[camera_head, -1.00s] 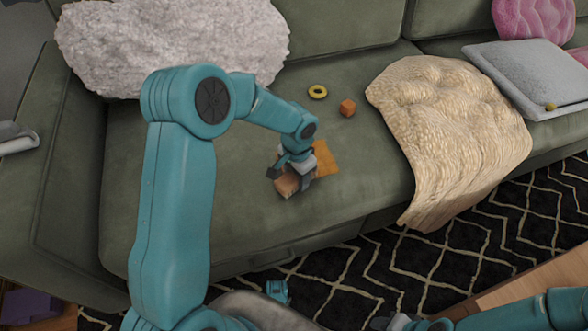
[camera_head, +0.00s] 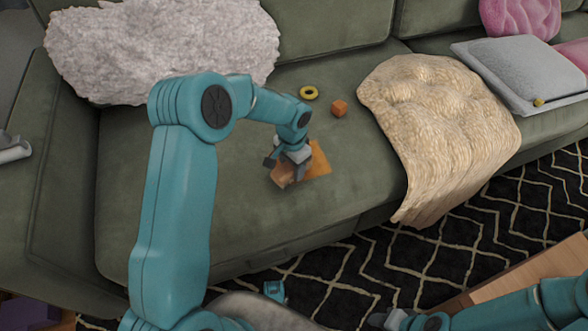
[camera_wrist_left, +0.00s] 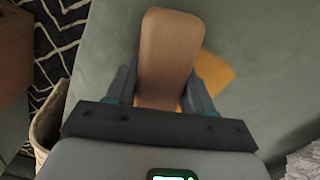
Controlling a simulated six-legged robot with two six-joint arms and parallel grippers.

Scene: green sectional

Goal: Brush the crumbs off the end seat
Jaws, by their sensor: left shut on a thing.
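My left gripper (camera_head: 287,162) is shut on a wooden-backed brush (camera_head: 284,176), low over the front part of the green end seat (camera_head: 240,205). The brush's pale wooden back (camera_wrist_left: 167,55) fills the space between the fingers in the left wrist view; its underside is hidden. A flat orange patch (camera_head: 319,160) lies on the seat just right of the brush, partly covered by the gripper. I cannot make out separate crumbs. My right gripper (camera_head: 382,318) is at the bottom edge, and its jaws are unclear.
A grey fluffy cushion (camera_head: 165,45) leans at the back left. A cream throw (camera_head: 440,125) drapes over the seat to the right. A wooden surface (camera_head: 520,275) is at lower right.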

